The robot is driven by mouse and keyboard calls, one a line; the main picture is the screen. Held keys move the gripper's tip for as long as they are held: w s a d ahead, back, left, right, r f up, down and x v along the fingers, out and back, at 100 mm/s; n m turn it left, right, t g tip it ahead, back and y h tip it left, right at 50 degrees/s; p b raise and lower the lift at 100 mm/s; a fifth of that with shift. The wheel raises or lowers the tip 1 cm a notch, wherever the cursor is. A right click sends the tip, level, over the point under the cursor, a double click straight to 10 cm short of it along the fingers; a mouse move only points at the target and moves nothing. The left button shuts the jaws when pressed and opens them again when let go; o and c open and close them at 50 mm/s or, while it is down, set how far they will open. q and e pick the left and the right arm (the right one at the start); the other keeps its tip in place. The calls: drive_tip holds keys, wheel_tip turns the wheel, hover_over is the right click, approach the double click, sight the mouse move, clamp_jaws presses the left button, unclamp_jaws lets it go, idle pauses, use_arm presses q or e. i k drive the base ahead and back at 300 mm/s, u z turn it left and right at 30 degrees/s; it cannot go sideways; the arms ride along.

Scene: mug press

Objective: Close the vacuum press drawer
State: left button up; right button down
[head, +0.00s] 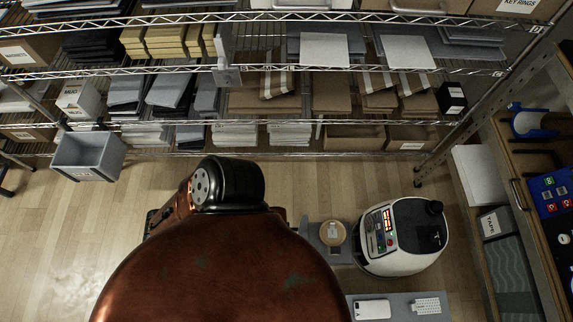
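The vacuum press (402,238) is a white rounded machine with a dark top, standing right of centre in the head view. Its lit control panel faces left. A grey drawer (343,257) extends out to the left from the press, so it looks open. A round tan item (333,233), perhaps a mug seen from above, sits on it. My large copper-coloured arm fills the lower middle and hides the area left of the drawer. I cannot make out either gripper's fingers.
Wire shelves with boxes and folded goods run along the back. A grey bin (88,156) hangs at the left. A grey surface (398,306) with a white item (372,309) lies below the press. A wooden cabinet with a blue control box (555,192) stands at the right.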

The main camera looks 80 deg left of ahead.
sight(318, 242)
drive_tip(key=u, duration=0.55)
drive_tip(key=k, duration=0.7)
drive_tip(key=u, duration=0.75)
drive_tip(key=k, duration=0.75)
drive_tip(key=u, duration=0.9)
drive_tip(key=i, duration=0.8)
drive_tip(key=z, duration=1.75)
